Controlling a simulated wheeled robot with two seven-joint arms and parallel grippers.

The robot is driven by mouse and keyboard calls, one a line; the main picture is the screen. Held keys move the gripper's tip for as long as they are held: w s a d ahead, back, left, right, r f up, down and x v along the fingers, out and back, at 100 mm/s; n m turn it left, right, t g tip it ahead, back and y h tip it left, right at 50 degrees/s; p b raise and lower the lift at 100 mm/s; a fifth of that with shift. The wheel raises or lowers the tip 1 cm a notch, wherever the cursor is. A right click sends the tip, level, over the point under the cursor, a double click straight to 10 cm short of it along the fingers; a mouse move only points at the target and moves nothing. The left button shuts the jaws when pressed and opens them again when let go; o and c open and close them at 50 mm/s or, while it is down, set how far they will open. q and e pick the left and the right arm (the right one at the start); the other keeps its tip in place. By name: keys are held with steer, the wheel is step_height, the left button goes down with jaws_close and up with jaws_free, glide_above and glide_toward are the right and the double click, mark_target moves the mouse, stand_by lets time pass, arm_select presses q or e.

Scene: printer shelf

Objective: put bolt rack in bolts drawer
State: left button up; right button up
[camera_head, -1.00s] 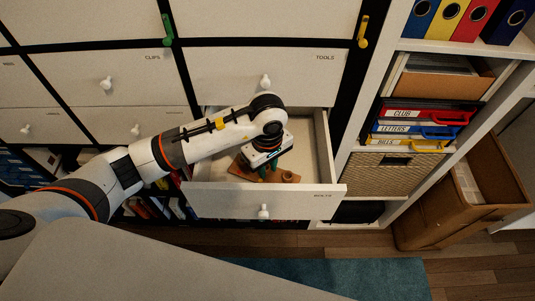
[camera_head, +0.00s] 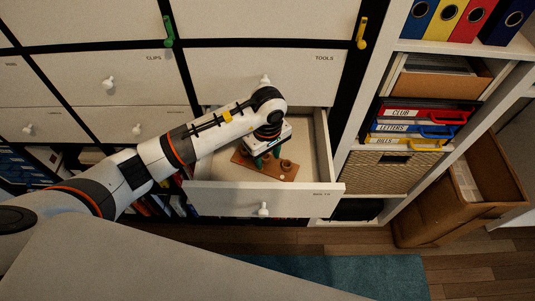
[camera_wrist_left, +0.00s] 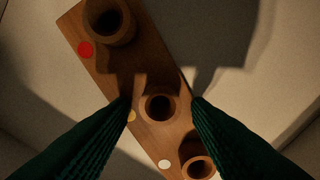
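The bolt rack (camera_head: 271,173) is a brown wooden board with round cups. It lies inside the open bolts drawer (camera_head: 225,200), whose front reads BOLTS. My left gripper (camera_head: 267,158) is over the rack, its green fingers pointing down. In the left wrist view the rack (camera_wrist_left: 133,58) runs diagonally, with three cups and red, yellow and white dots. The fingertips (camera_wrist_left: 160,100) are spread wide on both sides of the middle cup, with gaps to it. The gripper looks open. My right gripper is not in view.
The closed tools drawer (camera_head: 300,72) is above the open drawer, with its knob just over my wrist. A shelf with binders and a wicker box (camera_head: 385,172) stands to the right. A brown bin (camera_head: 430,220) is on the floor.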

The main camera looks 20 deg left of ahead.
mark_target(268, 159)
arm_select(q)
steer(key=shift+r, duration=0.1)
steer(key=shift+r, duration=0.25)
step_height(268, 159, up, 12)
steer(key=b, duration=0.1)
steer(key=shift+f, duration=0.15)
stand_by(1.0)
steer(key=shift+c, duration=0.4)
